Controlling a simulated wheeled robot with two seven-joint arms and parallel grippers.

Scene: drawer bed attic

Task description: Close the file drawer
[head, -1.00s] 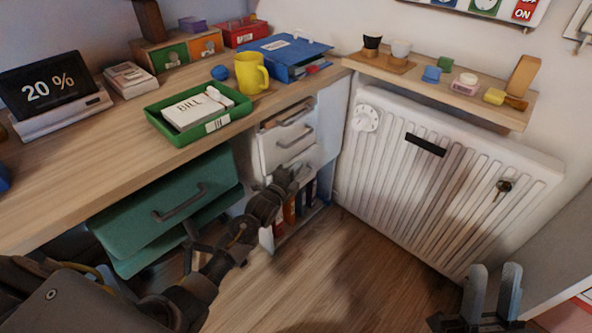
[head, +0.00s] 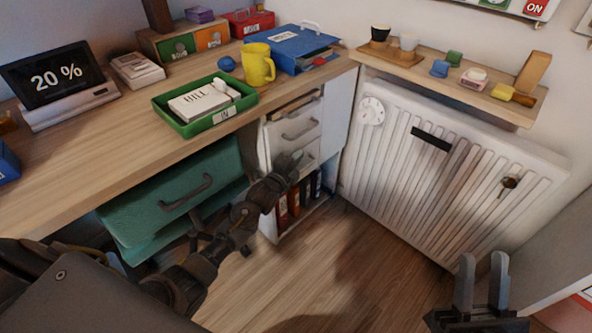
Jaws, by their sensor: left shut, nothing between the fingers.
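A white drawer cabinet (head: 337,112) stands under the right end of the desk. Its upper drawer (head: 294,132) has a grey handle and sticks out a little, with brownish contents showing over its front edge. A lower drawer front (head: 312,153) is partly hidden by my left gripper (head: 291,164). That gripper is shut and empty, with its tips at or close to the lower drawer front; I cannot tell whether they touch. My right gripper (head: 482,278) is open and empty at the bottom right, in front of the radiator and far from the cabinet.
A green drawer (head: 168,190) with a handle hangs under the desk (head: 75,173), left of my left arm. Binders (head: 294,202) stand in the cabinet's bottom shelf. The radiator (head: 440,185) bounds the right side. The wooden floor (head: 340,270) between is clear.

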